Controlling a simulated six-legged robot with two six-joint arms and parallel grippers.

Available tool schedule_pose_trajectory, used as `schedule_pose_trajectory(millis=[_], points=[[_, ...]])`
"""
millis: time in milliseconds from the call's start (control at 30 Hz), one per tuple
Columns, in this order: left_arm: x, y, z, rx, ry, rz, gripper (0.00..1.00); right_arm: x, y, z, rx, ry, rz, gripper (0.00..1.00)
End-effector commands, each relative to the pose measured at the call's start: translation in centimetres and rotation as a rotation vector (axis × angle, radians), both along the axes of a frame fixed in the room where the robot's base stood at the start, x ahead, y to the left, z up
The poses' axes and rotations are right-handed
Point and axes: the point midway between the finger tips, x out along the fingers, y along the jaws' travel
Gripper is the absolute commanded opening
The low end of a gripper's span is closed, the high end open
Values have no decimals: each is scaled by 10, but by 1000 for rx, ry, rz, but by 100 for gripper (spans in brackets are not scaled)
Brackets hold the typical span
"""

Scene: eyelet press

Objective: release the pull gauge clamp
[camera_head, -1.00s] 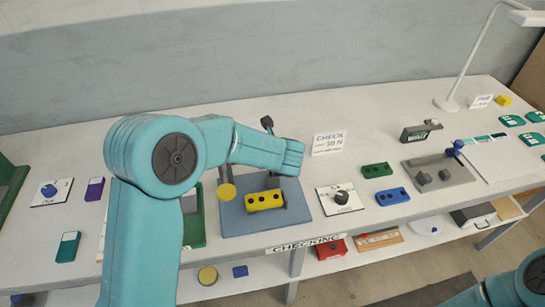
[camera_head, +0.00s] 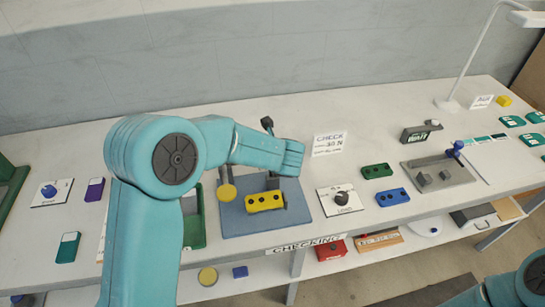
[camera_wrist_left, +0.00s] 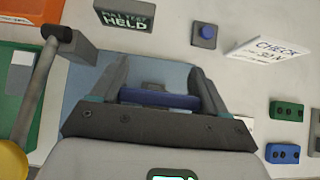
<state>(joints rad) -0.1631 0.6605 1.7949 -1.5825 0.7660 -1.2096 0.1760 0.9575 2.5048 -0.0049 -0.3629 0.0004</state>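The checking station is a blue board (camera_head: 236,222) with a yellow two-hole block (camera_head: 264,201) on it. A black-tipped lever (camera_head: 267,122) shows behind my left arm, and also in the left wrist view (camera_wrist_left: 58,34). A yellow disc (camera_head: 227,193) hangs at the board's left. My left gripper (camera_wrist_left: 160,75) is over the board with its fingers apart. A dark blue bar (camera_wrist_left: 158,99) shows between the fingers; I cannot tell whether they touch it. My right gripper is out of view.
A sign (camera_wrist_left: 125,14) reading "HELD" and a blue button (camera_wrist_left: 206,32) stand beyond the fingers. A black knob on a white plate (camera_head: 343,199), a green block (camera_head: 377,171) and a blue block (camera_head: 392,197) lie to the right.

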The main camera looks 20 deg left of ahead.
Motion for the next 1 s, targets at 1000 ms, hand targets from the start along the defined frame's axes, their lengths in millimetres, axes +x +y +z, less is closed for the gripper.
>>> schedule_pose_trajectory(millis=[1000], points=[[-16, -11, 80, 1, 0, 1, 100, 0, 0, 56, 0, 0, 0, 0]])
